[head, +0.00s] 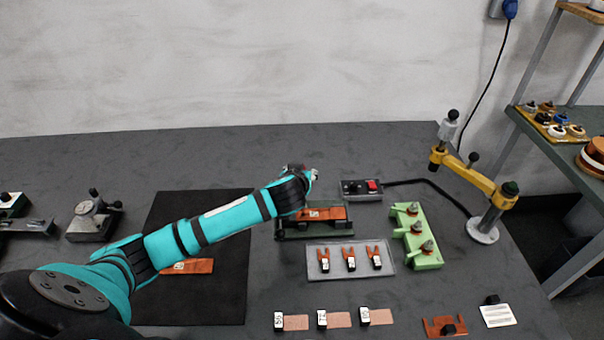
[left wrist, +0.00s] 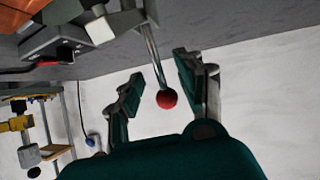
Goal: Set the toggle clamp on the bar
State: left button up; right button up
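A copper-coloured bar (head: 328,213) lies on a dark green fixture (head: 340,231) in the middle of the table; a copper edge also shows in the left wrist view (left wrist: 18,12). The toggle clamp's metal lever (left wrist: 151,52) ends in a red ball knob (left wrist: 167,99). My left gripper (left wrist: 158,72) is open, its fingers on either side of the lever and knob, with visible gaps and no clear contact. In the head view my wrist covers most of the clamp and the gripper (head: 312,176). My right gripper is not in view.
A switch box (head: 355,189) with a red switch and cable stands behind right of the fixture. A grey tray (head: 385,269) with several forked pieces lies in front, and a light green stand (head: 428,258) stands right. A yellow jointed arm (head: 470,178) rises farther right. Another copper piece (head: 200,266) lies on a black mat (head: 215,305).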

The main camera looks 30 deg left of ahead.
pick_arm(q)
jog(key=shift+a+f, duration=0.1)
jog(key=shift+a, duration=0.05)
jog(key=v, duration=1.2)
jog(key=shift+c, duration=0.2)
